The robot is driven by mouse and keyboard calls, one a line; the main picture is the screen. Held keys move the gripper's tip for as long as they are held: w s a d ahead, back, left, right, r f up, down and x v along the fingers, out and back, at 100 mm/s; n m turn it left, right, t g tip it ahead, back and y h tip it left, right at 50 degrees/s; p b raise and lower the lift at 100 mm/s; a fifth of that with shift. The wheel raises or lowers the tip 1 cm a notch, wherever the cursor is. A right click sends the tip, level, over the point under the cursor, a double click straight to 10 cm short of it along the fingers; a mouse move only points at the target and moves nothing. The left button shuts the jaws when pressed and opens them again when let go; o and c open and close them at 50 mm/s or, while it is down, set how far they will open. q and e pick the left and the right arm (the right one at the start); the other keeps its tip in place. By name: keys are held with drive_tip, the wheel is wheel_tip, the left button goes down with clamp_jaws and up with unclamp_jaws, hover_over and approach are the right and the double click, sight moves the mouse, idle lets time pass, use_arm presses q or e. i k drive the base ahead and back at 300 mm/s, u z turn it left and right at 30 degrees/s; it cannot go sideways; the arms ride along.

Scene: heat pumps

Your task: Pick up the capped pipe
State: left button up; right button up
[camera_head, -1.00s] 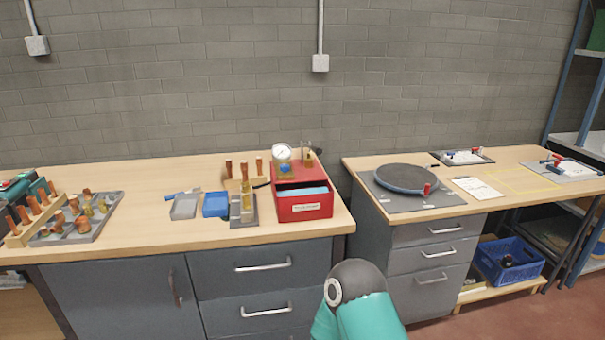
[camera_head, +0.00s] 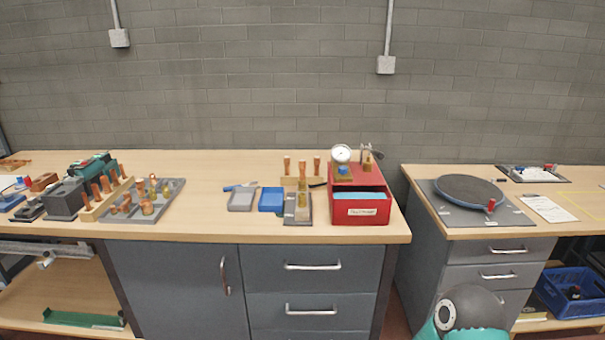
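Several upright copper pipes stand in a wooden rack (camera_head: 93,212) at the left of the near workbench. A grey tray (camera_head: 168,210) beside it holds several copper and brass fittings. A small group of copper-topped pieces (camera_head: 302,168) stands upright in a wooden block, left of the red box. A grey holder (camera_head: 298,216) with a brass-coloured piece (camera_head: 303,200) is just in front of it. I cannot tell which piece is the capped pipe; the caps are too small to make out. Neither gripper is in view.
A red box (camera_head: 359,210) with a gauge (camera_head: 341,153) stands near the workbench's right end. A grey tray (camera_head: 241,200) and a blue tray (camera_head: 271,200) lie left of it. A gap separates the right bench, which bears a round dark plate (camera_head: 468,192). The workbench's front strip is mostly clear.

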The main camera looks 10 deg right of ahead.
sight(301, 165)
drive_tip(key=z, duration=0.05)
drive_tip(key=i, duration=0.85)
